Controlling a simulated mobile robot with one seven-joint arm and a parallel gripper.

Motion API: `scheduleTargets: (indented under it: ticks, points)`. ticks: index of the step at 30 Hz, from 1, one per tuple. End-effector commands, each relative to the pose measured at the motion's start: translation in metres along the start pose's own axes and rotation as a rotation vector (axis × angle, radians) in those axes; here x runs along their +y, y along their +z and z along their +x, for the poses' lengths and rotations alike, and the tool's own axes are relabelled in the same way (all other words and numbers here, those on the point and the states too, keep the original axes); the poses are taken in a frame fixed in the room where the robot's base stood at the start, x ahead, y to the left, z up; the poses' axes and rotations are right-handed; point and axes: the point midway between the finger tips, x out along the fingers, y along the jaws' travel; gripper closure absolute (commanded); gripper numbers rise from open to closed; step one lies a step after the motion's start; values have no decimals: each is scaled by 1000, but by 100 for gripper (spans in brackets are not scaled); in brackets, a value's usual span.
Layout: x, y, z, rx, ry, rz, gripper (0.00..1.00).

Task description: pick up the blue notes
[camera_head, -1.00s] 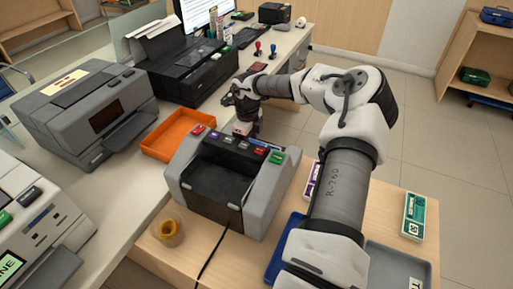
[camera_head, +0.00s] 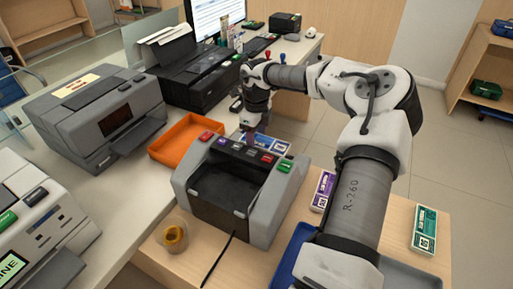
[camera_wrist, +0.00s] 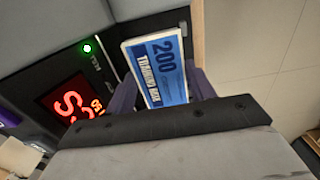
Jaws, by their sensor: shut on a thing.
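The blue notes (camera_wrist: 158,68) are a flat bundle with a white border, marked 200 and "TRAINING NOTE", seen in the wrist view. My gripper (camera_wrist: 163,92) has its dark purple fingers on either side of the bundle, shut on it. In the head view the blue notes (camera_head: 270,143) show just behind the grey note machine with coloured buttons (camera_head: 262,212). My gripper (camera_head: 249,132) points down there, and its fingertips are partly hidden by the machine's top edge.
An orange tray (camera_head: 185,138) lies left of the machine. Purple notes (camera_head: 322,190) and green notes (camera_head: 425,230) lie on the wooden table to the right, with a blue tray (camera_head: 291,255) in front. A small jar (camera_head: 175,239) stands front left. A red display (camera_wrist: 75,100) is close beside my gripper.

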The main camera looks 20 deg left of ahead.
Motion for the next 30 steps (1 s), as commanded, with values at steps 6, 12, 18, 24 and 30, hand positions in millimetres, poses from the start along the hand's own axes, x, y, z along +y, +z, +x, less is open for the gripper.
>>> scheduleTargets:
  ticks: [6,12,18,24,30]
  points:
    - [-1,0,-65,-2,-4,1,72]
    - [-1,0,-112,-2,-2,1,72]
    - [0,0,-138,0,-1,0,72]
    - [0,0,-144,1,0,-2,72]
    - [0,2,-142,1,1,-45,72]
